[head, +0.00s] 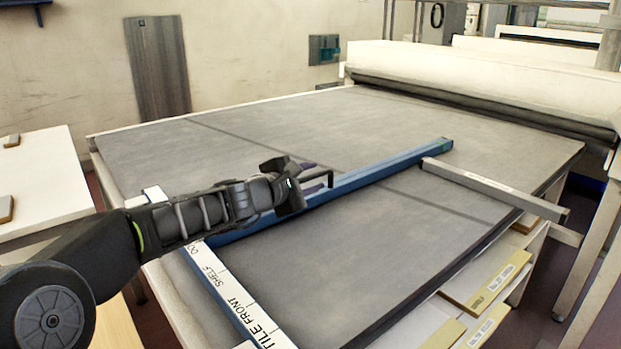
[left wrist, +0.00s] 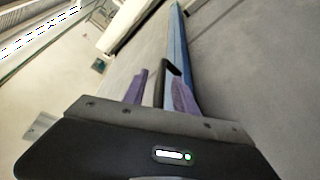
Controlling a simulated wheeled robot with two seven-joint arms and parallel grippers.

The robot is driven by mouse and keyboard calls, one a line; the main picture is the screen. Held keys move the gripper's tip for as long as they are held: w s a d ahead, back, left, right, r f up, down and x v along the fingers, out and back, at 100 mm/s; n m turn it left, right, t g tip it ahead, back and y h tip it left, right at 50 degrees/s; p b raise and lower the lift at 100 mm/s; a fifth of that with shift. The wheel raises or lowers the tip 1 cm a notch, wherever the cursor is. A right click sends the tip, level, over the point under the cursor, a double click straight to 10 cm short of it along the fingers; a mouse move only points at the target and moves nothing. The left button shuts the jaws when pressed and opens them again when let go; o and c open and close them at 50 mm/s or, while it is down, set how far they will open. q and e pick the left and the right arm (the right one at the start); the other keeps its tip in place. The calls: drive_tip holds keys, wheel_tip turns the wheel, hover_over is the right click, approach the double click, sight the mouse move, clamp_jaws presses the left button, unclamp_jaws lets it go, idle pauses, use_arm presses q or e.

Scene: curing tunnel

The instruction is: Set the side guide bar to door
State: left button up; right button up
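The side guide bar (head: 385,172) is a long blue bar lying slantwise across the grey table; it also shows in the left wrist view (left wrist: 178,45). Its near end crosses a white marked strip (head: 236,296) lettered SHELF and TILE FRONT. A partly covered word starting "DO" shows right beside the bar. A dark bracket handle (left wrist: 158,88) stands on the bar. My left gripper (head: 312,181) is at this handle. Its purple fingers are apart, with the handle between them and a gap to the left finger. Whether the right finger touches it I cannot tell.
A grey bar (head: 494,187) lies over the table's right edge. A white-covered roller housing (head: 480,88) spans the far end. Labelled yellowish boards (head: 487,282) lie on a shelf below the right edge. A white side table (head: 40,185) stands left. The grey bed (head: 270,140) beyond the bar is clear.

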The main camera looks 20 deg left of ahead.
use_arm(q)
drive_tip(key=v, duration=0.7)
drive_tip(key=shift+w+r, duration=0.1)
drive_tip(key=shift+s+a, duration=0.1)
drive_tip(key=shift+s, duration=0.35)
